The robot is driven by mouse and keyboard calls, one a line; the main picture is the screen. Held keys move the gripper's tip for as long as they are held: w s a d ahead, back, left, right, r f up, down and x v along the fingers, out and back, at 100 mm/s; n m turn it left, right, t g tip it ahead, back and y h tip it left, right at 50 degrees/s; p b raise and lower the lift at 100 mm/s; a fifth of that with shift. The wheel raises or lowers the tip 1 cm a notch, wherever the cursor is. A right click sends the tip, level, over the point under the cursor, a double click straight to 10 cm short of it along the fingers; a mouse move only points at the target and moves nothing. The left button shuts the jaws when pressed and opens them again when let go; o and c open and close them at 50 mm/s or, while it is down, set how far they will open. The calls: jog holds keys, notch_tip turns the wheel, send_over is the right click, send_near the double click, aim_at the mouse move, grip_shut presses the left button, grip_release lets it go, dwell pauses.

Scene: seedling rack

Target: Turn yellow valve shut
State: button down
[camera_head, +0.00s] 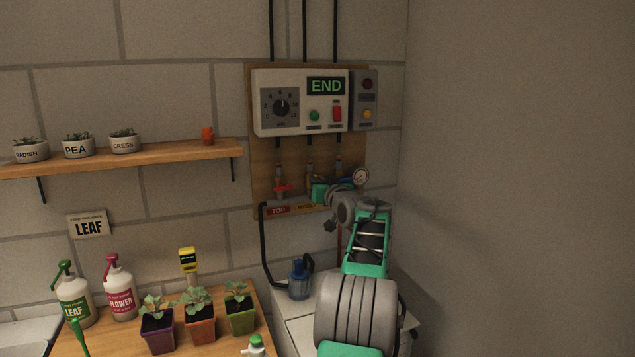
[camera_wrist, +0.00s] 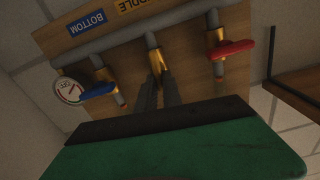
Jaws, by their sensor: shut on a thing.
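The middle valve (camera_head: 310,169) is on the wooden wall board, between the red-handled and blue-handled valves.
The red handle (camera_wrist: 232,49) and blue handle (camera_wrist: 98,90) are close on either side of my fingers. A pressure gauge (camera_head: 361,176) is at the right. A control box (camera_head: 300,102) reading END hangs above. A shelf (camera_head: 190,155) is at the left.

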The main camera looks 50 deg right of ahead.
jog(key=shift+s+d+f+m+p, duration=0.2)
jog(key=shift+m+p, duration=0.85)
jog(key=shift+m, duration=1.75)
jog(key=shift+s+d+f+m+p, duration=0.1)
jog(key=shift+d+f+m+p, duration=0.2)
jog(key=shift+m+p, duration=1.65)
jog(key=shift+s+d+f+m+p, duration=0.15)
jog(key=shift+f+m, duration=0.1)
jog(key=shift+m, duration=3.4)
jog(key=shift+f, duration=0.1)
jog(key=c, duration=1.5)
grip_release()
jog(key=shift+w, duration=0.1)
jog(key=shift+a, duration=0.1)
jog(key=b+v, duration=0.2)
jog(key=v, duration=0.5)
jog(key=shift+s+a, duration=0.15)
jog(key=shift+s, duration=0.25)
